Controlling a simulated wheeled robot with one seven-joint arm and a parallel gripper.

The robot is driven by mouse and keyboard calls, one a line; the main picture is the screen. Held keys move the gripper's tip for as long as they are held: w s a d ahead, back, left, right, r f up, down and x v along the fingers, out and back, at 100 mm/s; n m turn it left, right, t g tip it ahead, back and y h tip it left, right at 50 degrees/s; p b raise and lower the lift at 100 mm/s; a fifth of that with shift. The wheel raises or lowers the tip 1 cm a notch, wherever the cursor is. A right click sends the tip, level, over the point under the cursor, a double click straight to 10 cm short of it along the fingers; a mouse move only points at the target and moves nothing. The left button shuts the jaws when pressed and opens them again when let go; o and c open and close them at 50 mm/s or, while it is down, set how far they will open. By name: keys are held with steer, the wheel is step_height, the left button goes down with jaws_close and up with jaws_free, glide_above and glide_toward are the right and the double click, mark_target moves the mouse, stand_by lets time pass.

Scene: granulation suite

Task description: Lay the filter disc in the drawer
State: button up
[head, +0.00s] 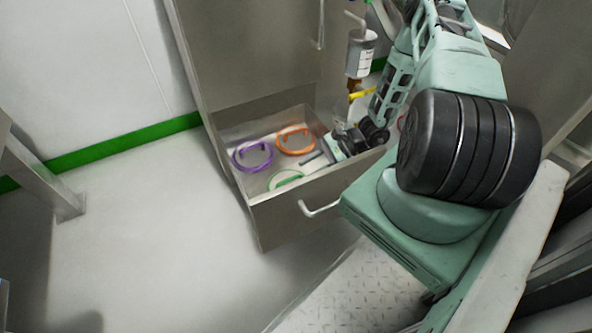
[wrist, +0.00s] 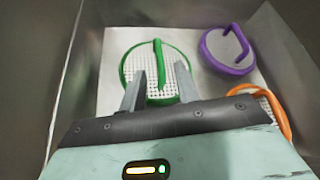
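The open metal drawer (head: 345,178) holds three ring-rimmed mesh discs with handles. The green filter disc (wrist: 133,67) lies flat on the pale liner in the wrist view; in the head view (head: 285,180) the drawer's front wall partly hides it. The purple disc (head: 253,155) and the orange disc (head: 296,140) lie farther back in the drawer. My gripper (wrist: 160,77) is low in the drawer with its two fingers spread. The green disc's handle shows between them, with a gap to each finger. I see nothing held.
The drawer walls (wrist: 88,60) rise close around my gripper. A bar handle (head: 318,209) sticks out from the drawer front. A white labelled bottle (head: 361,52) hangs beside the cabinet (head: 245,50). The floor (head: 150,240) left of the drawer is clear.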

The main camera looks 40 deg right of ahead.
steer(key=p+v, duration=0.1)
steer(key=v, duration=0.3)
steer(key=w+a+r+n+g+h, duration=0.35)
steer(key=a+r+n+g, duration=0.7)
steer(key=a+r, duration=0.75)
steer(key=s+a+r+n+t+h, duration=0.5)
steer(key=s+a+r+n+h, duration=0.2)
steer(key=s+a+r+n, duration=0.6)
steer(key=s+r+n, duration=0.3)
steer(key=shift+s+a, duration=0.3)
steer(key=shift+a, duration=0.1)
